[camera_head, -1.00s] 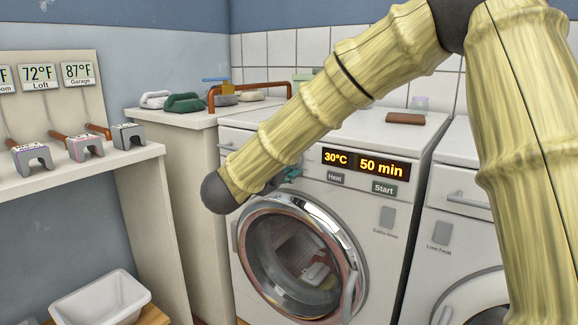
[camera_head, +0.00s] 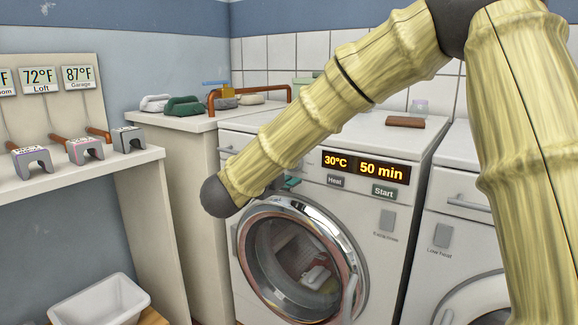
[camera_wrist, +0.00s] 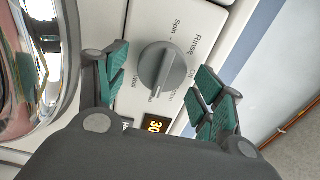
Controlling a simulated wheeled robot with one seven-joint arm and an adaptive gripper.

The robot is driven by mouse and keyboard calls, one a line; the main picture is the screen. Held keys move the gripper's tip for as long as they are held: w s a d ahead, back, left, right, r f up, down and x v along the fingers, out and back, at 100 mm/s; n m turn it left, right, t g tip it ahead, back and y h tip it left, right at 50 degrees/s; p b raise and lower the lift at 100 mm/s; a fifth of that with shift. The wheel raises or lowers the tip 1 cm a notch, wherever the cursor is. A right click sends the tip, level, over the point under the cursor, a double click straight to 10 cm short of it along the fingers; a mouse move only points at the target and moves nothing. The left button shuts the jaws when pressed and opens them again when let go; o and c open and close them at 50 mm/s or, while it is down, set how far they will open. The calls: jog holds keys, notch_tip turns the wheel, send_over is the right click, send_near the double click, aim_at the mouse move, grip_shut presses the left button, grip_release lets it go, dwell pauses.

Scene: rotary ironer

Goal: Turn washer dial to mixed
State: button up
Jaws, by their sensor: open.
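The washer (camera_head: 372,225) stands in the middle of the head view, its display reading 30°C and 50 min. Its dial is hidden behind my arm there. In the wrist view the grey dial (camera_wrist: 163,70) sits on the white panel with labels around it, among them Spin, Rinse and Wool; others are partly hidden. I cannot read a Mixed label. My gripper (camera_wrist: 162,88) is open, its green-padded fingers on either side of the dial with gaps to it. In the head view only a bit of the green fingertip pads (camera_head: 291,183) shows beside my arm.
The round washer door (camera_head: 300,262) is below the panel, and its chrome rim is close to one finger in the wrist view. A second machine (camera_head: 462,215) stands at right. A shelf with grey clips (camera_head: 84,150) and a white basin (camera_head: 100,300) are at left.

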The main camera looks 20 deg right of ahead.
jog(key=v, duration=1.2)
notch_tip(320, 180, down, 29)
jog(key=w+d+n+t+y, duration=0.25)
jog(key=n+y, duration=0.45)
jog(key=n, duration=0.5)
jog(key=s+d+f+n+g+y, duration=0.15)
jog(key=s+f+n, duration=0.3)
jog(key=f, duration=0.65)
jog(key=s+f+n+g+y, duration=0.3)
jog(key=s+f, duration=0.3)
jog(key=f, duration=0.4)
jog(key=s+d+f+n+g+y, duration=0.1)
jog(key=s+d+f+n+g, duration=0.15)
jog(key=s+f, duration=0.6)
jog(key=s+d+f+n+g+y, duration=0.1)
jog(key=s+f+n+g, duration=0.25)
jog(key=s, duration=0.95)
jog(key=s+d+f+n+g+y, duration=0.1)
jog(key=s+d+f+n+g, duration=0.3)
jog(key=s, duration=0.7)
notch_tip(320, 180, up, 33)
jog(key=a+m+t+p, duration=0.1)
jog(key=a+p, duration=0.1)
jog(key=p, duration=3.2)
jog(key=shift+w+a+m, duration=0.1)
jog(key=shift+m, duration=0.15)
jog(key=shift+c, duration=0.2)
